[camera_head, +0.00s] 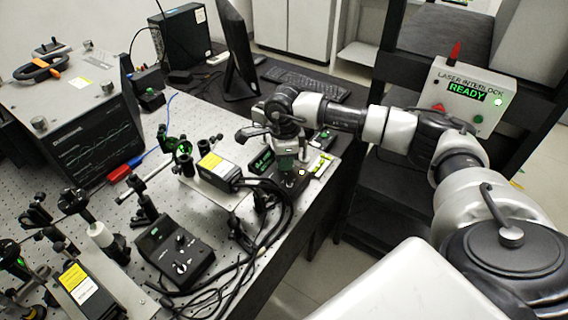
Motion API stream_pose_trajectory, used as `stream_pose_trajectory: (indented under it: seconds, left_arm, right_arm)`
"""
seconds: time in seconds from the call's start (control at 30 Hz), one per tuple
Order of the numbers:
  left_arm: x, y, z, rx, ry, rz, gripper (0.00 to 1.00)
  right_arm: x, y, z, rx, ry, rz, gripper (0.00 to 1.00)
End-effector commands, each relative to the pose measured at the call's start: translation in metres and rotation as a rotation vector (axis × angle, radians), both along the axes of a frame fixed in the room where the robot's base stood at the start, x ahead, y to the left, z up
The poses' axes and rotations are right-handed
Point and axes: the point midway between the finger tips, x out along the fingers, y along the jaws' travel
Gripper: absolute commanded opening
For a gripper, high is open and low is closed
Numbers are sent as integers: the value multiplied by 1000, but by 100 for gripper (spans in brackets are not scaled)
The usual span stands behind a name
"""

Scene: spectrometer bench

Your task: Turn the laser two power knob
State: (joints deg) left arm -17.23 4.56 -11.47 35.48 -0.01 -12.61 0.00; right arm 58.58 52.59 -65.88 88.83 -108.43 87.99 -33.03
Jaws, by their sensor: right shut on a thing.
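A dark laser power controller (265,187) sits near the right edge of the bench, with a small green display. My right gripper (287,163) comes down from above onto this controller's top and is shut on its knob. The fingers hide the knob, so its angle cannot be told. The pictures show no readable label for which controller is laser two. My left gripper is not in view.
A laser head with a yellow label (221,167) stands beside the gripped controller. Black cables (272,232) loop in front. Optics posts and another laser head (82,292) crowd the left. A monitor (239,50) and keyboard (305,84) are behind; an interlock box (466,98) reads READY.

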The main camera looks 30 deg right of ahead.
Motion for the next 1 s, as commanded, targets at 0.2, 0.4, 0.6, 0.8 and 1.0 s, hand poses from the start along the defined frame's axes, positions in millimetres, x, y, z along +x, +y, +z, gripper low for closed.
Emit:
stream_pose_trajectory:
  seconds: [0.2, 0.4, 0.6, 0.8, 1.0]
  left_arm:
    - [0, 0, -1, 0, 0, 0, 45]
    - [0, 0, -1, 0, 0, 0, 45]
    - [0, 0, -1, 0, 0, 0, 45]
    - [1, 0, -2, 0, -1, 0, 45]
    - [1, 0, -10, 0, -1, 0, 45]
  right_arm:
    - [0, 0, 1, 0, -2, 18, 0]
    - [0, 0, 1, 0, -2, 17, 35]
    - [0, 0, 1, 1, -1, 16, 45]
    - [0, 0, 4, 0, -2, 16, 45]
    - [1, 0, 31, 0, -7, 17, 45]
